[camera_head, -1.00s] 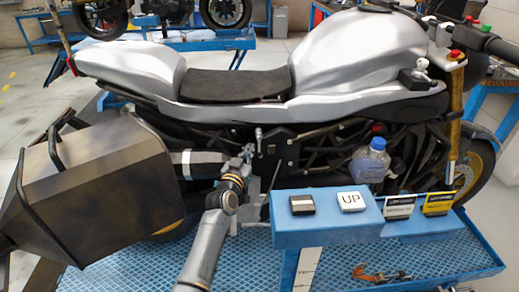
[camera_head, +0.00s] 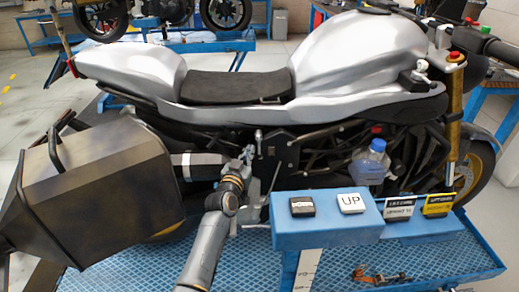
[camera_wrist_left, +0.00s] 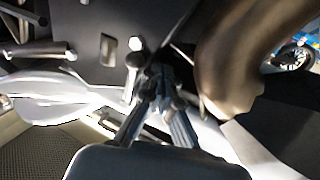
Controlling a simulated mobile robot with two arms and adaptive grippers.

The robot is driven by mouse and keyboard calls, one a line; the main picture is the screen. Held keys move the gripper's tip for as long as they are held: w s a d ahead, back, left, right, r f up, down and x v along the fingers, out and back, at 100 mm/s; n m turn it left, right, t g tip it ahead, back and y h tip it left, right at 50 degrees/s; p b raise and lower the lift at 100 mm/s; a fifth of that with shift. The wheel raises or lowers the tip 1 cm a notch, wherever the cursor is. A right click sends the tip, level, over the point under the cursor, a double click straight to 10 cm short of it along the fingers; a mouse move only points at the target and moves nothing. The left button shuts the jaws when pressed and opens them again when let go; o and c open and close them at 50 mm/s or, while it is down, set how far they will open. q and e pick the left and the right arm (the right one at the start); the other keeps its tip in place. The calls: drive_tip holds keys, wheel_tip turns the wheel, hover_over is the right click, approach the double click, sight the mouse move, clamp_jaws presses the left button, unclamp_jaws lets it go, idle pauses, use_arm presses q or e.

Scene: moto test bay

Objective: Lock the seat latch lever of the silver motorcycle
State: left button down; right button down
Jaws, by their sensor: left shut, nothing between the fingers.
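The silver motorcycle (camera_head: 345,55) stands side-on across the head view. A small metal lever with a rounded end (camera_head: 258,136) stands upright on the dark plate below its seat, and looks like the seat latch lever. My left gripper (camera_head: 249,153) is just below and left of it in the head view. In the left wrist view the fingers (camera_wrist_left: 160,72) are shut with nothing held, their tips close beside the lever (camera_wrist_left: 134,62). I cannot tell whether they touch it. The fingers partly hide the lever's lower part. My right gripper is not in view.
A dark pannier case (camera_head: 100,195) juts out at left. A blue stand (camera_head: 330,235) with UP and other buttons is at right, close to my left arm. A plastic bottle (camera_head: 371,160) sits at the bike's side. A blue lift platform (camera_head: 445,250) lies below.

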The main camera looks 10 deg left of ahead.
sight(260, 155)
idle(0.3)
use_arm(q)
drive_tip(key=shift+w+d+f, duration=0.15)
drive_tip(key=shift+d+f, duration=0.05)
drive_tip(key=shift+d, duration=0.3)
drive_tip(key=shift+d+f, duration=0.1)
drive_tip(key=shift+d, duration=0.05)
drive_tip(key=shift+w+d+f, duration=0.1)
drive_tip(key=shift+w+d, duration=0.1)
drive_tip(key=shift+d, duration=0.3)
drive_tip(key=shift+w+d, duration=0.2)
drive_tip(key=shift+d, duration=0.4)
